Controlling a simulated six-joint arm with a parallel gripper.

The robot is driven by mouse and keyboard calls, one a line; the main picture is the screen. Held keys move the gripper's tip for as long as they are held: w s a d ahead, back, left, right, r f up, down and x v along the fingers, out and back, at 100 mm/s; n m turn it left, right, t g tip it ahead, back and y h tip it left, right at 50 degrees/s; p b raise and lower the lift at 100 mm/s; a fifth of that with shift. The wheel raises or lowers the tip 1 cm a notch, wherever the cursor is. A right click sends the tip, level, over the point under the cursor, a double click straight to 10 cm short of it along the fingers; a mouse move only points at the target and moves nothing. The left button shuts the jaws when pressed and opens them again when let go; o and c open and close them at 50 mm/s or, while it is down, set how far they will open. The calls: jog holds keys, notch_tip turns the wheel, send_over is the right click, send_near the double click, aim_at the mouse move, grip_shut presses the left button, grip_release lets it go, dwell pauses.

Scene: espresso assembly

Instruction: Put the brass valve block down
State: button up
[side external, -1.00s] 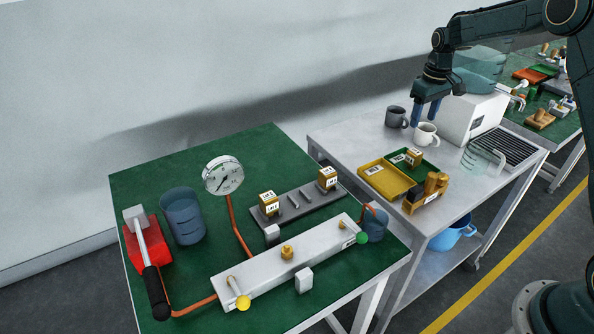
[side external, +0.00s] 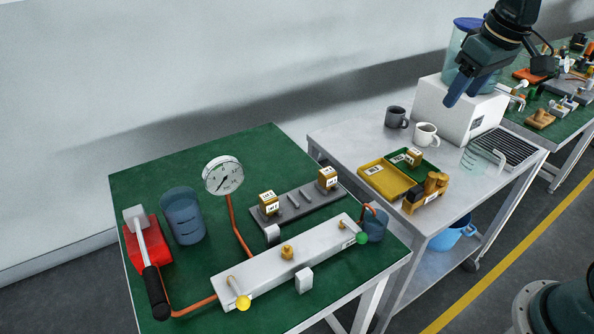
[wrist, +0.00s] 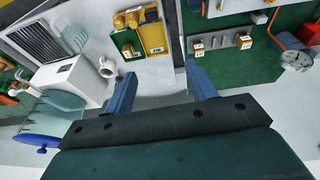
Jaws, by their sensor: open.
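My gripper (side external: 458,92) is open and empty, raised over the white coffee machine at the back of the grey table. In the wrist view its two blue fingers (wrist: 162,86) stand apart with nothing between them. Several brass blocks with white labels are in view. One block (side external: 413,157) sits on the green tray, and it also shows in the wrist view (wrist: 127,50). Two blocks, a near one (side external: 268,202) and a far one (side external: 327,178), stand on the grey rack (side external: 298,208). I cannot tell which is the task's block. None touches my gripper.
A yellow tray (side external: 385,182) adjoins the green tray. A brass piece in a holder (side external: 428,190), a white mug (side external: 426,133), a grey mug (side external: 396,117) and a clear pitcher (side external: 478,160) stand nearby. A pressure gauge (side external: 223,175) rises over the green table.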

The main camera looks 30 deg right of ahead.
jog(key=s+a+t, duration=0.1)
jog(key=s+a, duration=0.2)
jog(key=s, duration=0.5)
jog(key=s+a+f+t, duration=0.1)
jog(key=s+a, duration=0.2)
jog(key=s, duration=0.6)
jog(key=shift+f+y, duration=0.3)
dwell(0.4)
